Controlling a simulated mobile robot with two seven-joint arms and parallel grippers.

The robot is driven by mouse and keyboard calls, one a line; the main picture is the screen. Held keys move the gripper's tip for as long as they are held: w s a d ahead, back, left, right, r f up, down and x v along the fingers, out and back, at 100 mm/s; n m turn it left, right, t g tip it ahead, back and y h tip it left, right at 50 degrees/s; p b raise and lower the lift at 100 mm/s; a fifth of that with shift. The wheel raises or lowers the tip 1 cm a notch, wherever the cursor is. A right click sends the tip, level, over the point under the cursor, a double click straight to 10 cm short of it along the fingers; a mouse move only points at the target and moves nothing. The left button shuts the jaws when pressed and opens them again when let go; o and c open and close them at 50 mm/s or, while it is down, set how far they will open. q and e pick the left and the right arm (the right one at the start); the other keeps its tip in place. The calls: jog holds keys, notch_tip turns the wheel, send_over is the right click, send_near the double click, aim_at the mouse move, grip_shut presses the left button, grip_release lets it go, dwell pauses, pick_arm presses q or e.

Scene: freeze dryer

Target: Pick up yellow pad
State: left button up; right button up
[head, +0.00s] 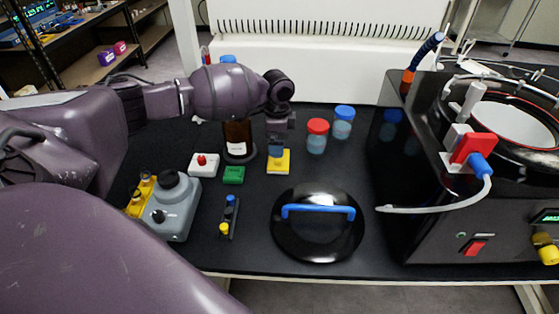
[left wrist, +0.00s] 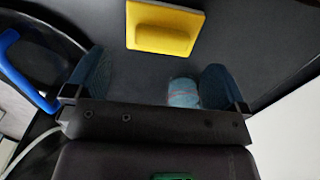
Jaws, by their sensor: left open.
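The yellow pad (head: 284,168) lies flat on the black table top, a block with a raised middle part. In the left wrist view the yellow pad (left wrist: 163,27) is at the top, beyond the fingertips and roughly between their lines. My left gripper (head: 277,150) hangs over the pad with its fingers pointing down, hiding part of its far side. In the left wrist view the left gripper (left wrist: 155,80) is open, its two blue fingers wide apart with no pad between them. My right gripper does not show.
An amber bottle (head: 238,138) and a green block (head: 233,175) stand left of the pad. Red-capped (head: 317,135) and blue-capped (head: 343,122) jars are to the right. A black lid (head: 310,238) with a blue handle lies in front. A dark machine (head: 440,210) fills the right side.

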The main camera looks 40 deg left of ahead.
aim_at(281, 166)
pick_arm(q)
jog(key=shift+w+f+b, duration=0.15)
jog(key=shift+f+b, duration=0.1)
jog(key=shift+f, duration=1.25)
jog(key=shift+w+f+b, duration=0.1)
jog(key=shift+f+b, duration=0.15)
jog(key=shift+f, duration=1.25)
jog(key=shift+c, duration=0.3)
jog(key=c, duration=0.9)
jog(key=shift+r, duration=0.1)
jog(key=shift+r, duration=0.1)
